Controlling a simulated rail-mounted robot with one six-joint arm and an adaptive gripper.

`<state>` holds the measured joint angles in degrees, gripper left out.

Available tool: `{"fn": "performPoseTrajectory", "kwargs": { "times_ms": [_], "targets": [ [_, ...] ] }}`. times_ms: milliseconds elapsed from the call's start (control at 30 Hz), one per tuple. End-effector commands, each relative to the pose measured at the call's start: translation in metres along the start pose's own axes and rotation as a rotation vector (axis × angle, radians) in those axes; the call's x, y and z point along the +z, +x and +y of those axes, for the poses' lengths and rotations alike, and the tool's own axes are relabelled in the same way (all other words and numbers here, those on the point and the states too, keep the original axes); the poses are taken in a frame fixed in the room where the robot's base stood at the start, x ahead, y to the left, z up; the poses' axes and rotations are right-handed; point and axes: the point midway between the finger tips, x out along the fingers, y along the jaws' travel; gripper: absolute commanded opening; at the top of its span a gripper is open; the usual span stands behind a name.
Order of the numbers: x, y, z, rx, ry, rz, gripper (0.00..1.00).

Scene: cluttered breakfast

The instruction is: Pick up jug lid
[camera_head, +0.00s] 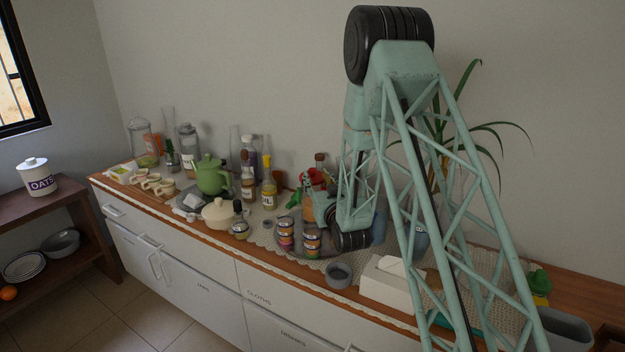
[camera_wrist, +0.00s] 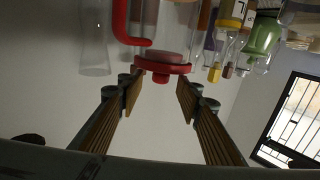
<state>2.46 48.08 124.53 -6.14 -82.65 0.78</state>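The jug lid (camera_wrist: 164,69) is a red disc with a small red knob in the wrist view, which is upside down. It sits on the end of a jug with a red handle (camera_wrist: 120,22). In the head view, a red part (camera_head: 312,180) beside my arm looks like the jug's top, partly hidden by the arm. My gripper (camera_wrist: 160,88) is open in the wrist view, with one brown ribbed finger on each side of the lid's line. No contact is clear, and nothing is held. In the head view the fingers are too small and covered to make out.
Bottles, including a yellow-labelled oil bottle (camera_head: 269,193), crowd the counter near the jug. A green teapot (camera_head: 212,178), a cream lidded pot (camera_head: 217,214) and spice tins (camera_head: 311,242) stand left and in front. A tissue box (camera_head: 393,282) stands near the front edge.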

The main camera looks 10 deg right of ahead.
Motion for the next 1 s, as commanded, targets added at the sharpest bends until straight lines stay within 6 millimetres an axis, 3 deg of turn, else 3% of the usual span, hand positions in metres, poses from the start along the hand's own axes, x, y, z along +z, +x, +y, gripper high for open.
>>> {"fn": "performPoseTrajectory", "kwargs": {
  "times_ms": [433,800,1000],
  "targets": [
    [0.0,0.005,0.0,0.0,0.0,0.0,0.33],
    [-0.002,0.041,-0.001,-0.001,0.0,0.001,0.33],
    [-0.002,0.051,-0.001,0.0,0.0,-0.001,0.33]
  ]
}}
